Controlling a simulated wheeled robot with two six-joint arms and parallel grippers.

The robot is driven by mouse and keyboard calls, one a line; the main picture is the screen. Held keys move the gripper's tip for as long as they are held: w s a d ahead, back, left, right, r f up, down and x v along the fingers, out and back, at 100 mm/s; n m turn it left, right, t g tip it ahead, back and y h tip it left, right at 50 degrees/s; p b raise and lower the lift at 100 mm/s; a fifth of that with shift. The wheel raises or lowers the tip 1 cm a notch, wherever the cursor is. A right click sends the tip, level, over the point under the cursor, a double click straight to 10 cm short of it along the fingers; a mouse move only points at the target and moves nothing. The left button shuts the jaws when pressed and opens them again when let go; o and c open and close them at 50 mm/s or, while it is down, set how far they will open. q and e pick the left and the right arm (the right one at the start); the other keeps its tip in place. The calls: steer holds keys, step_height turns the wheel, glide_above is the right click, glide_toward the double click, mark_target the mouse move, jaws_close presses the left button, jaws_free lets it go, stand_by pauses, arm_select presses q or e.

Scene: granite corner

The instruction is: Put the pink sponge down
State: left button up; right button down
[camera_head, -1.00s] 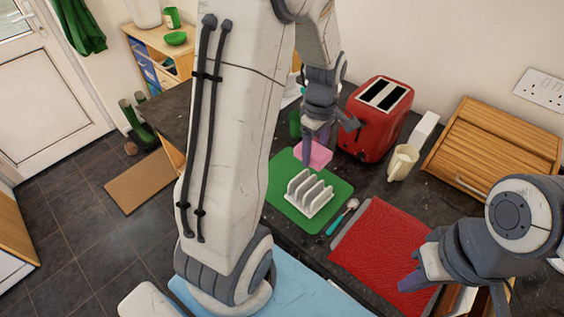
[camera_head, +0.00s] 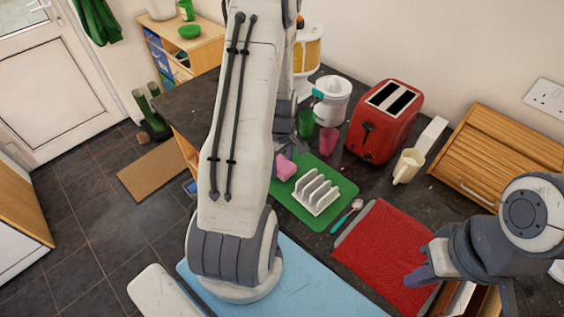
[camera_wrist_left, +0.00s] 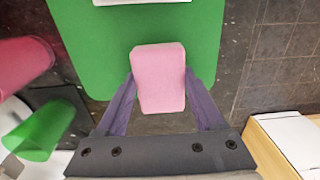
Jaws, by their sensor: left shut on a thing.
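The pink sponge (camera_head: 285,167) is at the left end of the green mat (camera_head: 322,229), beside the white toast rack (camera_head: 316,192). In the left wrist view the sponge (camera_wrist_left: 158,78) sits between the fingertips of my left gripper (camera_wrist_left: 158,88), which is shut on it. There it overlaps the edge of the green mat (camera_wrist_left: 100,55), partly over the dark worktop. I cannot tell its height above the surface. In the head view my left arm hides most of that gripper. My right gripper (camera_head: 422,268) is over the red mat (camera_head: 385,240); its finger gap is unclear.
A green cup (camera_head: 306,124) and a pink cup (camera_head: 328,140) stand behind the green mat. A white juicer (camera_head: 331,100), red toaster (camera_head: 384,120), cream mug (camera_head: 408,166) and wooden bread bin (camera_head: 495,155) stand farther back and right. A spoon (camera_head: 347,215) lies between the mats.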

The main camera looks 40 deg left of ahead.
arm_select(q)
steer(key=shift+f, duration=0.25)
